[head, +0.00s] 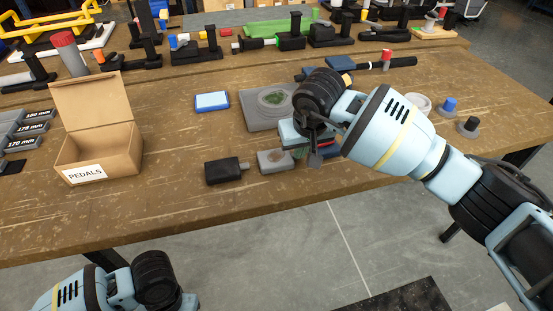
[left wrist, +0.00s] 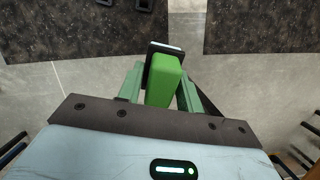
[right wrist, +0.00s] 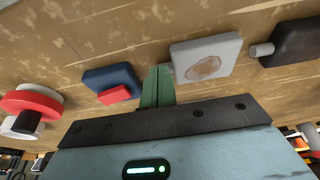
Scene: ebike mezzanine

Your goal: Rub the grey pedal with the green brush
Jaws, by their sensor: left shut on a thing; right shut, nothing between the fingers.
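The grey pedal (head: 275,161), with a brown stained patch on top, lies near the table's front edge; it also shows in the right wrist view (right wrist: 206,57). My right gripper (right wrist: 158,72) is shut and empty, low beside the grey pedal on the blue block's side. I cannot tell if it touches the pedal. In the head view its fingers are partly hidden by the arm (head: 300,152). My left gripper (left wrist: 160,85) is shut on the green brush (left wrist: 166,82), which has a black end and is held over the floor, off the table.
A black pedal (head: 224,171) lies left of the grey one. A dark blue block with red (right wrist: 112,82) is on the other side. Behind are a grey plate (head: 262,120) with green matter and a blue-white block (head: 212,101). An open PEDALS box (head: 120,160) stands left.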

